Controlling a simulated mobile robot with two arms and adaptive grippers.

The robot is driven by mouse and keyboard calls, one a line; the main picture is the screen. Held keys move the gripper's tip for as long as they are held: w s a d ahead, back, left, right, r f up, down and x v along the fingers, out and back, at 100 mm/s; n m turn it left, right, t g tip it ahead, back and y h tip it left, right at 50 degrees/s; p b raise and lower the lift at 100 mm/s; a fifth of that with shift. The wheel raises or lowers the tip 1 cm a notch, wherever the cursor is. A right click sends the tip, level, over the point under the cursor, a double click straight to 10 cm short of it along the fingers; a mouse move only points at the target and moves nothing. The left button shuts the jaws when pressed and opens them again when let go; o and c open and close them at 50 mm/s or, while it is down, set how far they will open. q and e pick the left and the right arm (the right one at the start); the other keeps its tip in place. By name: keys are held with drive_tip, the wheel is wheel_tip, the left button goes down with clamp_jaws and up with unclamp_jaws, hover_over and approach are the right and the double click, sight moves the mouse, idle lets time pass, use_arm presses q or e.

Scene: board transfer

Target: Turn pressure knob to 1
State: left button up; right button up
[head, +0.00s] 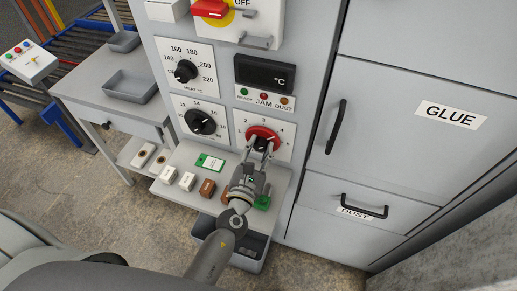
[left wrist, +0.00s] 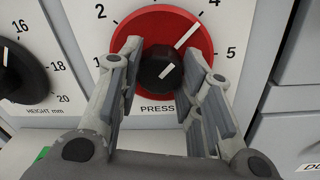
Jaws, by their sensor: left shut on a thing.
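The pressure knob (head: 263,132) is a red disc with a black centre on the grey machine panel. It also shows in the left wrist view (left wrist: 160,20), with the numbers 1, 2 and 5 readable around it. Its white line points to the upper right, around 4. My left gripper (head: 262,145) reaches up to it from below. In the left wrist view my left gripper's fingers (left wrist: 162,62) are on either side of the black centre and shut on the knob. The lower part of the knob is partly hidden by the fingers. My right gripper is not in view.
The height knob (head: 200,122) is left of the pressure knob, and the heat knob (head: 186,71) is above that. A shelf (head: 223,182) below bears several small blocks. Cabinet doors with black handles (head: 336,127) stand to the right.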

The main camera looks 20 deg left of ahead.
use_arm(q)
drive_tip(key=shift+n, duration=0.3)
drive_tip(key=n, duration=0.9)
drive_tip(key=n+h+b, duration=0.1)
drive_tip(key=n, duration=0.2)
drive_tip(key=shift+r+g, duration=0.1)
drive_tip(key=shift+g, duration=0.2)
drive_tip(key=n, duration=0.3)
drive_tip(key=shift+n, duration=0.3)
drive_tip(key=n, duration=0.3)
drive_tip(key=shift+n+h, duration=0.3)
drive_tip(key=n, duration=0.5)
drive_tip(key=shift+a+n, duration=0.1)
drive_tip(key=shift+n, duration=0.3)
